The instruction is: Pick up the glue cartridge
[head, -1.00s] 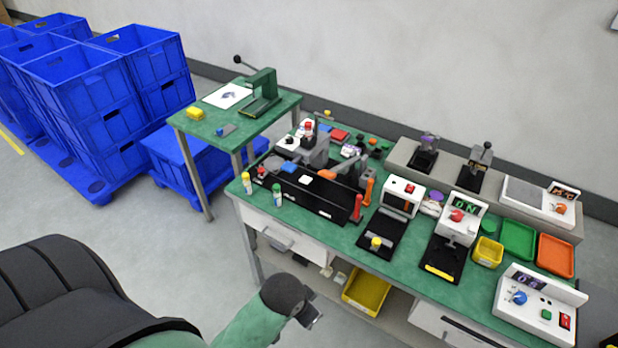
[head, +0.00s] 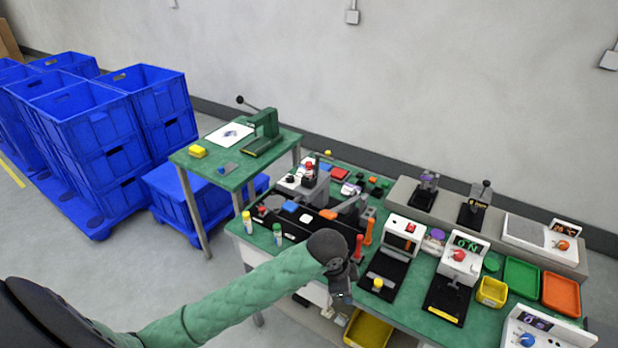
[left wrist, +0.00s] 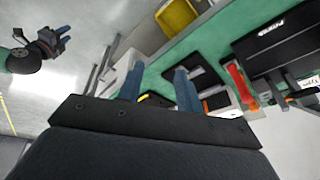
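Two small capped tubes stand upright near the bench's left front: one with a yellow cap (head: 247,222) and one with a green cap (head: 278,234). I cannot tell for sure which thing is the glue cartridge. A red upright piece (head: 358,247) and an orange one (head: 368,231) stand to their right. My left gripper (head: 341,290) is over the bench's front edge, right of the tubes. In the left wrist view its fingers (left wrist: 158,88) are apart with nothing between them. My right gripper (left wrist: 65,37) shows at upper left there, its fingers apart and empty.
The bench is crowded: a black tray (head: 298,222), a black fixture with a yellow knob (head: 378,283), a yellow bin (head: 491,292), and green (head: 521,274) and orange (head: 561,293) trays. A yellow bin (head: 369,331) is below. A side table (head: 188,162) stands at the back left.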

